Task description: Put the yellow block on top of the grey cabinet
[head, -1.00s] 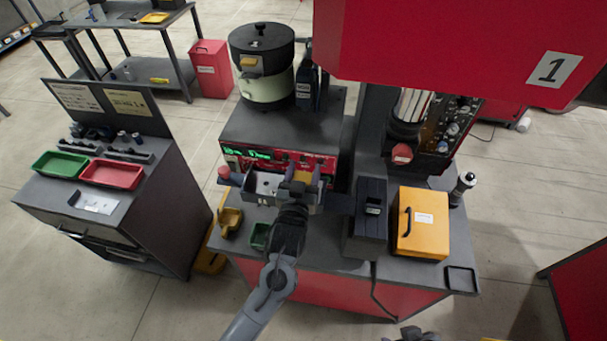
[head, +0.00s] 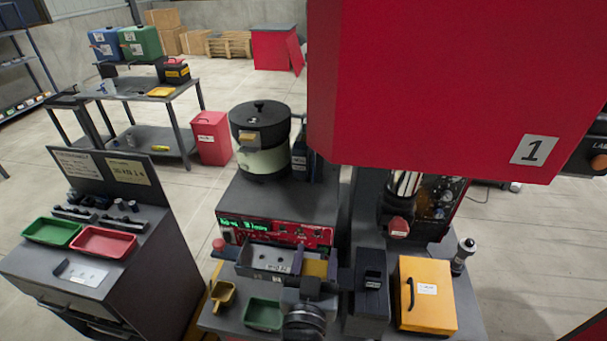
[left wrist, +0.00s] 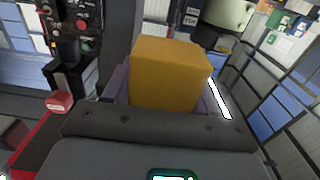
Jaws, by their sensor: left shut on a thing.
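The yellow block (head: 315,268) is between the fingers of my left gripper (head: 314,275), at the right end of the grey tray on the front of the bowl feeder. The left wrist view shows the block (left wrist: 168,75) large, with my left gripper (left wrist: 166,95) shut on it. I cannot tell whether the block touches the tray. The grey cabinet (head: 155,262) stands apart at the left, with drawers in its front and a sign panel at its back. My right gripper is not in view.
On the cabinet top are a green tray (head: 51,231), a red tray (head: 103,242), a white plate (head: 82,273) and several small dark parts. A yellow scoop (head: 222,294) and a green bin (head: 263,314) lie left of my gripper. A yellow box (head: 427,294) stands right.

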